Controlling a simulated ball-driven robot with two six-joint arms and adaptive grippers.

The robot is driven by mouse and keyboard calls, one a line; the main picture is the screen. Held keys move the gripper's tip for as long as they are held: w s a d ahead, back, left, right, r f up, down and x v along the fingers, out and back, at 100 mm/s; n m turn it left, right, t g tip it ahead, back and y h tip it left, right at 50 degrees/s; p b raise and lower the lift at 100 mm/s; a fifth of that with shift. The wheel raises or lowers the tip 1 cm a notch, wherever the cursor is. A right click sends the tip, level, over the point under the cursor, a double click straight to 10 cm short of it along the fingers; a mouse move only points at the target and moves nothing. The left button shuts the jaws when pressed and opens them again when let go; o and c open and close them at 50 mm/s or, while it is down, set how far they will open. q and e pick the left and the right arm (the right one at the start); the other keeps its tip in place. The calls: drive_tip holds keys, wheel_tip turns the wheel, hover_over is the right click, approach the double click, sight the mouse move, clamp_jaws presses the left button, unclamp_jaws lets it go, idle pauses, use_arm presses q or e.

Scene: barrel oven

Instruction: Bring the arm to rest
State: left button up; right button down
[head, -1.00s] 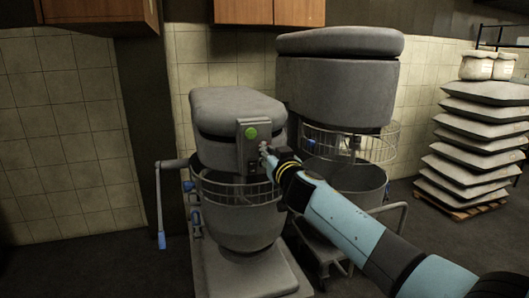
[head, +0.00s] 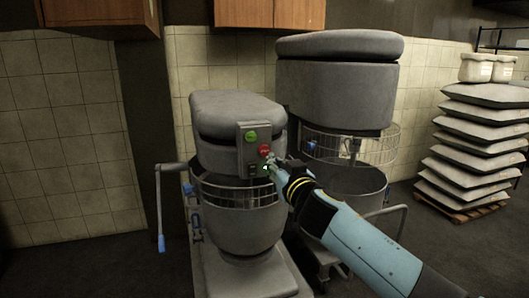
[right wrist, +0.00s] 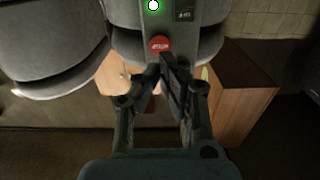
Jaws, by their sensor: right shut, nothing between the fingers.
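My right arm comes in from the lower right in the head view. Its gripper (head: 268,167) is shut and empty, just below the red button (head: 264,150) on the control panel of the front mixer (head: 237,122). A green button (head: 251,136) sits above the red one. In the right wrist view the gripper's fingertips (right wrist: 165,62) are together just under the red button (right wrist: 159,44). I cannot tell whether they touch the panel. A lit green spot (right wrist: 153,5) shows at the top there. My left gripper is out of view.
A larger mixer (head: 335,85) stands behind to the right. The front mixer's crank handle (head: 160,210) sticks out on its left. Stacked sacks (head: 475,145) stand on a pallet at the far right. The floor (head: 90,270) at the left is clear.

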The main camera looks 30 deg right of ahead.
drive_tip(key=shift+s+a, duration=0.15)
drive_tip(key=shift+s, duration=0.5)
drive_tip(key=s+f+g+b, duration=0.1)
drive_tip(key=s+f+g, duration=0.2)
drive_tip(key=s+f, duration=0.7)
drive_tip(key=s+f+g+y+b, duration=0.1)
drive_tip(key=s+f+g, duration=0.25)
drive_tip(key=f, duration=1.15)
drive_tip(key=s+f+g+b, duration=0.1)
drive_tip(key=s+f+g, duration=0.1)
drive_tip(key=s+f, duration=0.8)
drive_tip(key=s+a+f+n+g, duration=0.1)
drive_tip(key=s+f+g, duration=0.1)
drive_tip(key=s+f, duration=0.5)
drive_tip(key=s+a+f+n+g+y, duration=0.1)
drive_tip(key=s+f, duration=0.6)
drive_tip(key=s, duration=0.7)
drive_tip(key=s+a+f+n+g+y, duration=0.1)
drive_tip(key=s+a+f+g, duration=0.2)
drive_tip(key=s, duration=0.8)
wheel_tip(320, 180, down, 5)
drive_tip(key=shift+s+r+g+b, duration=0.15)
drive_tip(key=shift+g+b, duration=0.3)
drive_tip(key=shift+g, duration=0.7)
